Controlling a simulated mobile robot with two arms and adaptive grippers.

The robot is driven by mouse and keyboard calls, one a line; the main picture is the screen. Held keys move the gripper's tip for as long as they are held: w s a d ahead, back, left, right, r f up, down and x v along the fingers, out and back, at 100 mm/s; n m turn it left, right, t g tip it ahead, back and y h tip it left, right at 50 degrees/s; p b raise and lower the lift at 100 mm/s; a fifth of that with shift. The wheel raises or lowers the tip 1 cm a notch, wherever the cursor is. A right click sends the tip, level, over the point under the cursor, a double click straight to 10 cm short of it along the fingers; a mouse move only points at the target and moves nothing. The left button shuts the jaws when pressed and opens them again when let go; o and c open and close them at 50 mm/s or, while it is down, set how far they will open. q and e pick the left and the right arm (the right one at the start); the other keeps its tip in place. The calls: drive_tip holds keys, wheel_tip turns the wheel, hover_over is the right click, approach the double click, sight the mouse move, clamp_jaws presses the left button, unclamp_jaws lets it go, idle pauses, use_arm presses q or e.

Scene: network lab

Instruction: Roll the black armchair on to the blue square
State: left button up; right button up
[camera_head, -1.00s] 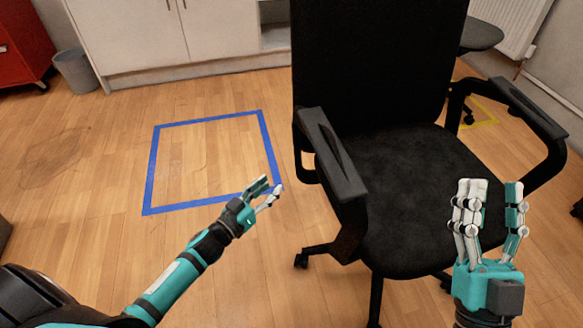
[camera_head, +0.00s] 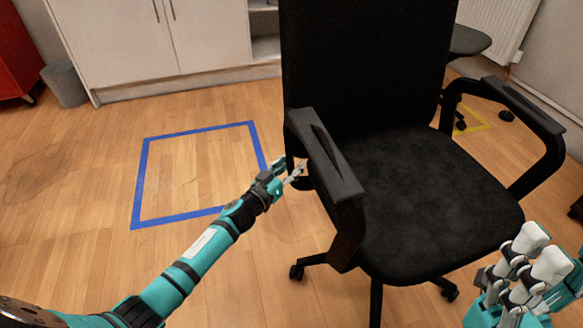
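The black armchair (camera_head: 420,205) stands upright on castors right of centre, its seat facing me and its backrest (camera_head: 365,60) away from me. The blue square (camera_head: 139,190) is a tape outline on the wooden floor, left of the chair. My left gripper (camera_head: 290,172) is beside the chair's left armrest (camera_head: 325,155), near the lower edge of the backrest. Its fingertips are partly lost against the dark chair; I cannot tell whether they touch it. My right gripper (camera_head: 535,265) is at the lower right, in front of the seat's right side, fingers raised, partly cut off by the frame.
White cabinets (camera_head: 120,40) line the back wall. A grey bin (camera_head: 65,84) and a red cabinet (camera_head: 14,50) stand at the far left. A yellow tape mark (camera_head: 478,122) and another dark seat (camera_head: 468,40) are behind the chair. The floor between chair and square is clear.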

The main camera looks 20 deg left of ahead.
use_arm(q)
drive_tip(key=shift+c, duration=0.4)
clamp_jaws()
drive_tip(key=shift+a, duration=0.1)
idle(0.5)
